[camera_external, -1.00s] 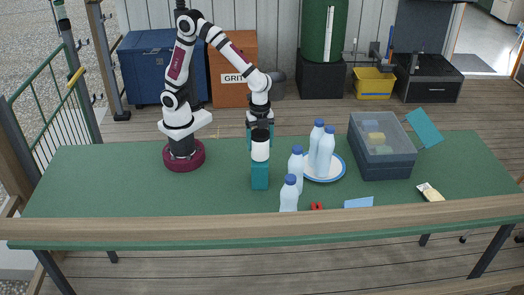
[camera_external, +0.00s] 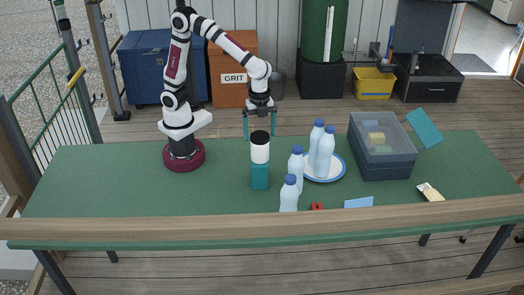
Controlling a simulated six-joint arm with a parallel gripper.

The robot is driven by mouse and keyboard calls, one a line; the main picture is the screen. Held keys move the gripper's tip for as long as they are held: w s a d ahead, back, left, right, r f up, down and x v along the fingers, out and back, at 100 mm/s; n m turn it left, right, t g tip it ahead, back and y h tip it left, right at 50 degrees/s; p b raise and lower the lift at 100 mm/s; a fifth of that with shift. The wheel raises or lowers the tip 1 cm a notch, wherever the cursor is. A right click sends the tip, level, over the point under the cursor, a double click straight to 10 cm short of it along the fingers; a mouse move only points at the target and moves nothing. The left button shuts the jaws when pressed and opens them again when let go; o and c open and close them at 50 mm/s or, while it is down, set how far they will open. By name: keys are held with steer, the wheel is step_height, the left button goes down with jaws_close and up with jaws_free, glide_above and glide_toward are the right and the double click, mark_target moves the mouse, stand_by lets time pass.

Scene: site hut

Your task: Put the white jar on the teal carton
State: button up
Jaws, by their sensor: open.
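The white jar (camera_external: 260,153) with a black top stands upright on the teal carton (camera_external: 260,178), and the two look to be touching. The carton stands on the green table to the right of my arm's base. My gripper (camera_external: 259,133) points down at the jar's top from behind and above. Its teal fingers are spread apart, one on each side of the jar's upper end, with nothing held between them. The jar hides part of the space between the fingertips.
Blue-capped bottles (camera_external: 289,194) stand right of the carton, some on a white plate (camera_external: 338,174) with a blue rim. A lidded grey box (camera_external: 388,165) is farther right. A light-blue card (camera_external: 358,203) and a red item (camera_external: 317,206) lie near the front edge. The table's left is clear.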

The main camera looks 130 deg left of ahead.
step_height(320, 180, up, 6)
steer(key=s+d+f+y, duration=0.1)
steer(key=s+d+f, duration=0.1)
steer(key=s, duration=0.7)
steer(key=s+d+f, duration=0.2)
steer(key=s+d, duration=0.3)
steer(key=s, duration=0.4)
steer(key=shift+s+n+y, duration=0.35)
steer(key=shift+n+y, duration=0.05)
